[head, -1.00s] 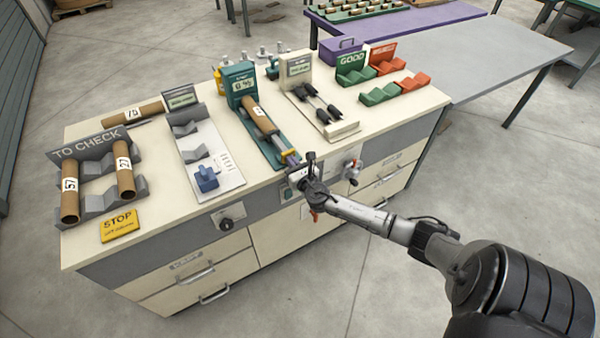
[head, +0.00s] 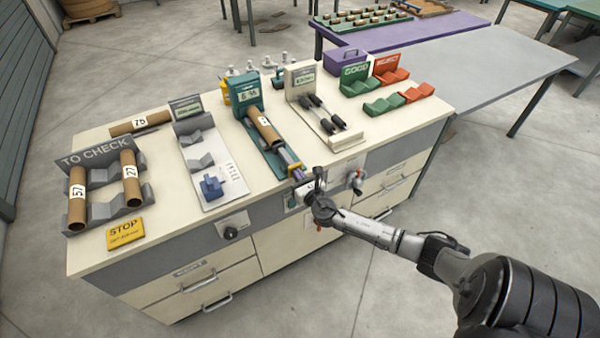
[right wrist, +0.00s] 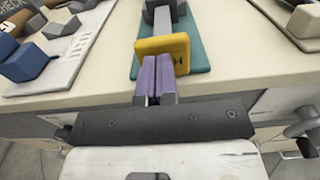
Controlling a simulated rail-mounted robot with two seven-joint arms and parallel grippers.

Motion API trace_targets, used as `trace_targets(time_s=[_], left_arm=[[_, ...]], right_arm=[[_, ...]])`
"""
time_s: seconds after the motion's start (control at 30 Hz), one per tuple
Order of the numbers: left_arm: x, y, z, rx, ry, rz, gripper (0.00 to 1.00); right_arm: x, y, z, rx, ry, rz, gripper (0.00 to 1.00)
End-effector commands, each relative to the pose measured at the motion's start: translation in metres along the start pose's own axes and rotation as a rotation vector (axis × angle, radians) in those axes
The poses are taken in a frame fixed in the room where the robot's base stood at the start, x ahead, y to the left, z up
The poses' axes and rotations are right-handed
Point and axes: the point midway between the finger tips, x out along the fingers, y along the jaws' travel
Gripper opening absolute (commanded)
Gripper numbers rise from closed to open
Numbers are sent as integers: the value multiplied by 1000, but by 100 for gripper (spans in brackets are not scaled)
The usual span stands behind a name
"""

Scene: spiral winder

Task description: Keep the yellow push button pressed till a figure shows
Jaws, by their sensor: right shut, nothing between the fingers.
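The yellow push button (right wrist: 162,44) is an upright yellow plate at the front end of the teal gauge (head: 249,91), whose base runs to the table's front edge. My right gripper (right wrist: 166,62) is shut and empty. Its purple fingertips meet the front face of the yellow plate, seemingly touching it; they cover its lower part. In the head view the right gripper (head: 297,172) is at the gauge's near end. A cardboard tube (head: 263,130) lies along the gauge. The gauge's display shows dark marks, too small to read surely. My left gripper is not in view.
Left of the gauge are a grey stand with a blue block (head: 212,187), the TO CHECK rack (head: 103,160) with two tubes, and a yellow STOP plate (head: 125,232). Right are a cream two-roller device (head: 345,138) and the green GOOD (head: 384,105) and red REJECT (head: 417,93) racks.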

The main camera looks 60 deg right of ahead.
Motion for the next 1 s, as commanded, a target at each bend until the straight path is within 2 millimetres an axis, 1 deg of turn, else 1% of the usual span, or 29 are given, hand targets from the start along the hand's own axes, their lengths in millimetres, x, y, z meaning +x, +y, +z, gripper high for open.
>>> trace_targets(time_s=[0.07,0.1,0.3,0.5,0.7,1.0], left_arm=[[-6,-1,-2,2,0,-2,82],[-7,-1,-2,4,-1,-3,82],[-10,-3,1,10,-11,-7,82],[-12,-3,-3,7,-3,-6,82],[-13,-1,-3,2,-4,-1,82],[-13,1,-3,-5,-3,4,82]], right_arm=[[-12,6,1,1,3,9,0],[-21,5,0,0,3,10,0],[-62,5,0,1,2,9,0],[-90,4,1,1,-1,9,0],[-106,5,1,1,-2,8,0],[-109,4,1,1,-3,8,0]])
